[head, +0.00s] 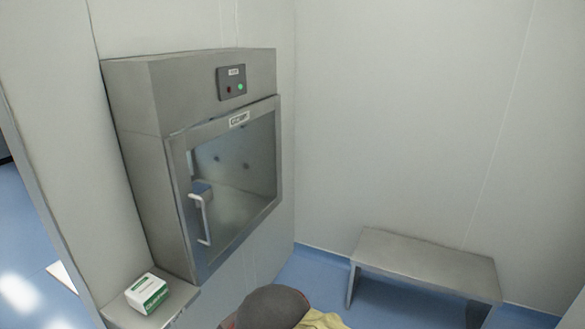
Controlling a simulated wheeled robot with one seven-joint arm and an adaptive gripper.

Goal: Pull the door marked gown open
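A steel pass-through cabinet (185,92) is mounted on the wall at left of the head view. Its front has a glass door with a steel frame (180,165). A small label (239,119) sits on the top rail of the frame; its lettering is too small to read surely. A pale vertical bar handle (203,219) is on the door's left side. The door appears shut against the cabinet. A small bluish item (201,187) shows behind the glass near the handle. My gripper is not in view, so its distance from the handle cannot be told.
A panel (231,82) with a red and a green light is above the door. A green-and-white box (147,293) rests on a steel shelf (180,294) below left. A steel bench (425,262) stands at right. A dark rounded shape with yellow beside it fills the bottom middle.

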